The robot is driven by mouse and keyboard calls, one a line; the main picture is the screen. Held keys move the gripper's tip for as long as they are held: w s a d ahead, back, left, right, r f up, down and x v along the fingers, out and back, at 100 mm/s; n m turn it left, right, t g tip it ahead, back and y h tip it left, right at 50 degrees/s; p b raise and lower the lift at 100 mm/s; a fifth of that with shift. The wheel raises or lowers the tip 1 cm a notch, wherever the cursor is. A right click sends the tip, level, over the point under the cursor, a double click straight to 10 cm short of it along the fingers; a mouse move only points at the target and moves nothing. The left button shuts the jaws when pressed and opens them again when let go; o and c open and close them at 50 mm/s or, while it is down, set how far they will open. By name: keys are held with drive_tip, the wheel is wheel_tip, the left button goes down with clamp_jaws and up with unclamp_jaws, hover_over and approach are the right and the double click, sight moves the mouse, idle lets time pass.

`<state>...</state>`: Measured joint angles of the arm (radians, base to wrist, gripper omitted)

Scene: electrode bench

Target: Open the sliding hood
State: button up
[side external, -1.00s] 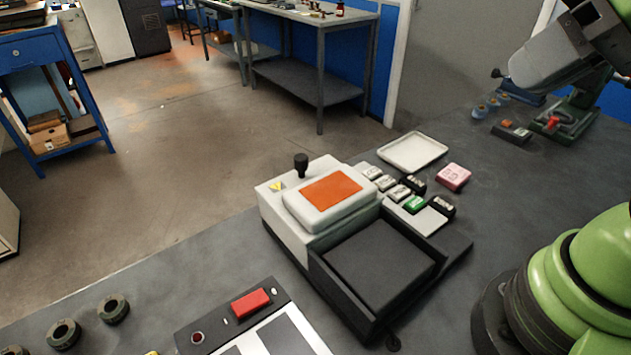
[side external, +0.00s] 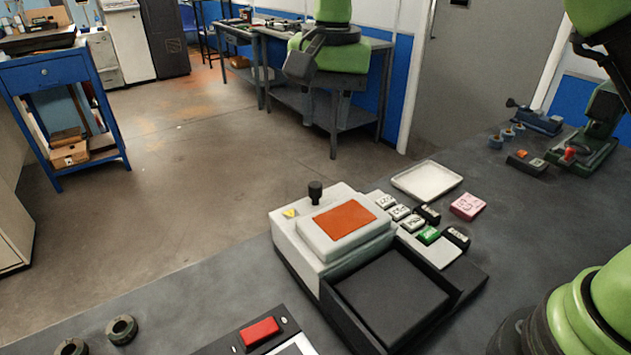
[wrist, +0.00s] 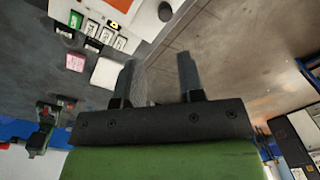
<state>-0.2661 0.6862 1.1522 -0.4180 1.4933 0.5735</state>
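The machine (side external: 305,250) stands on the dark bench. Its pale hood (side external: 330,243) has an orange panel (side external: 345,220) and sits over the rear part; a black knob (side external: 315,192) stands upright behind it. The dark open bay (side external: 390,295) in front is uncovered and looks empty. In the wrist view the orange panel (wrist: 122,5) and knob (wrist: 165,12) show at the top edge. My gripper (wrist: 157,78) is open, its two fingers apart with nothing between them. In the side view its end is high beyond the machine, clear of hood and knob; its fingers are hard to make out there.
Several small labelled blocks (side external: 428,235), a pink block (side external: 468,206) and a white tray (side external: 427,181) lie right of the machine. A panel with a red button (side external: 259,332) and dark rings (side external: 122,329) are at the front. A green-based vise-like device (side external: 580,150) stands at right.

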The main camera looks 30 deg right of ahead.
sight(316, 185)
drive_tip(key=f, duration=0.2)
drive_tip(key=w+a+f, duration=0.1)
wheel_tip(316, 185, down, 10)
drive_tip(key=shift+r, duration=0.25)
clamp_jaws()
